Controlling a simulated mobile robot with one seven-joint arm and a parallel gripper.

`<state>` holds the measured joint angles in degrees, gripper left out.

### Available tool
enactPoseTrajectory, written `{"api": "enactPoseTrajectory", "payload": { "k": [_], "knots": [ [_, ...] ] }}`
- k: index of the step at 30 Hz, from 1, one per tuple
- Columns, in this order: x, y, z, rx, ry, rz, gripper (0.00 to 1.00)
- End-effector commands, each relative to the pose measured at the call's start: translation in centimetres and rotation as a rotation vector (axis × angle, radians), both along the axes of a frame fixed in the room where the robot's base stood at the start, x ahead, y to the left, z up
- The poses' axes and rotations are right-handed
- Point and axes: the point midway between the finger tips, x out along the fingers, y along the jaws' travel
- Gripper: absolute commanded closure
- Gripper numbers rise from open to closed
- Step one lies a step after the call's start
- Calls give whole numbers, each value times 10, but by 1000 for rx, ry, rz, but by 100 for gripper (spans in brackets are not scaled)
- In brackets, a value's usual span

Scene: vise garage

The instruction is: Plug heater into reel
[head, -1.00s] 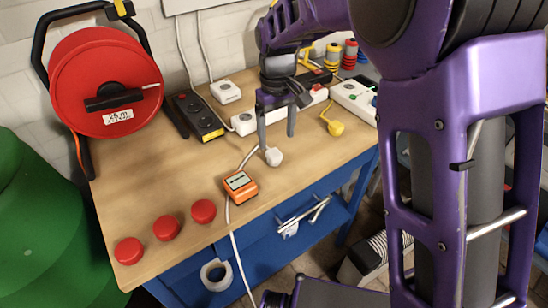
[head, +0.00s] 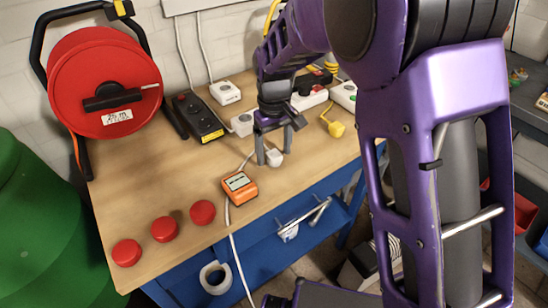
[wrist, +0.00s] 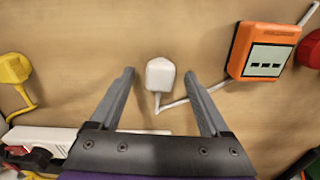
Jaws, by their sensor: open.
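The white plug (head: 275,158) lies on the workbench with its white cord running left past an orange meter and over the front edge. In the wrist view the plug (wrist: 160,75) appears between the fingertips of my gripper (wrist: 159,73). My gripper (head: 274,154) is open and points down over the plug, with a finger on either side; contact is not visible. The red cable reel (head: 100,85) stands at the bench's back left. A black socket block (head: 200,118) with a yellow label lies just right of it. I cannot identify the heater itself.
The orange meter (head: 239,187) lies left of the plug. Red round caps (head: 164,229) line the front left. White socket boxes (head: 225,93) stand at the back, and a yellow plug (head: 336,129) lies right. The bench (head: 150,185) is clear before the reel.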

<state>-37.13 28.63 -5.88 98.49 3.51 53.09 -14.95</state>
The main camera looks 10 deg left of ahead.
Motion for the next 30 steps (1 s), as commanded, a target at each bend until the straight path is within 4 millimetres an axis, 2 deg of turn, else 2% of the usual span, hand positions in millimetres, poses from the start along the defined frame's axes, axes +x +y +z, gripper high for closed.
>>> {"api": "enactPoseTrajectory", "payload": {
  "k": [1, 2, 14, 23, 26, 30],
  "knots": [
    [0, 0, 0, 0, 0, 0, 22],
    [0, 0, 0, 0, 0, 0, 27],
    [0, 0, 0, 1, -1, 0, 99],
    [0, 0, 4, 1, -1, 0, 100],
    [1, 1, 17, 4, -4, 0, 100],
    [1, 1, 45, 4, -4, -2, 100]
  ]
}}
